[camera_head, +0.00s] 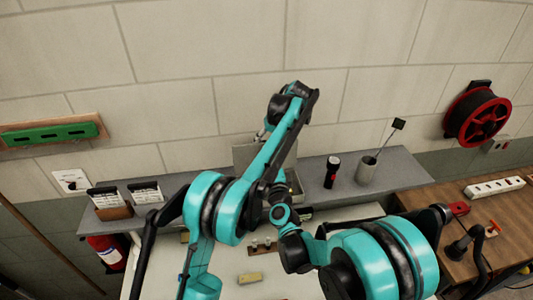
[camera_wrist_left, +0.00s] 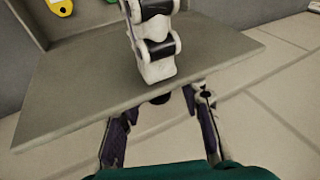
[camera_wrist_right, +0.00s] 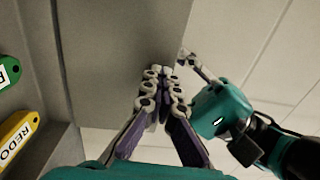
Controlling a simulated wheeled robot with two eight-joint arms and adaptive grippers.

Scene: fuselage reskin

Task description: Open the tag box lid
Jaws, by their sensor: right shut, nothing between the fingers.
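The grey tag box (camera_head: 296,187) stands on the shelf by the wall, partly hidden by my arms. Its lid (camera_head: 250,154) stands raised, and a yellow tag (camera_wrist_right: 17,140) and a green tag (camera_wrist_right: 8,72) show inside the box. The lid is a flat grey panel in the left wrist view (camera_wrist_left: 90,85) and the right wrist view (camera_wrist_right: 110,50). My left gripper (camera_wrist_left: 160,100) is open, its fingers by the lid's outer edge. My right gripper (camera_wrist_right: 162,75) is shut and empty against or just in front of the lid; I cannot tell if it touches.
A dark flashlight (camera_head: 332,171) and a grey cup (camera_head: 367,169) with a thin tool stand to the right on the shelf (camera_head: 400,172). Small card holders (camera_head: 112,202) stand to the left. A wall (camera_head: 250,50) is close behind. My two arms cross near the box.

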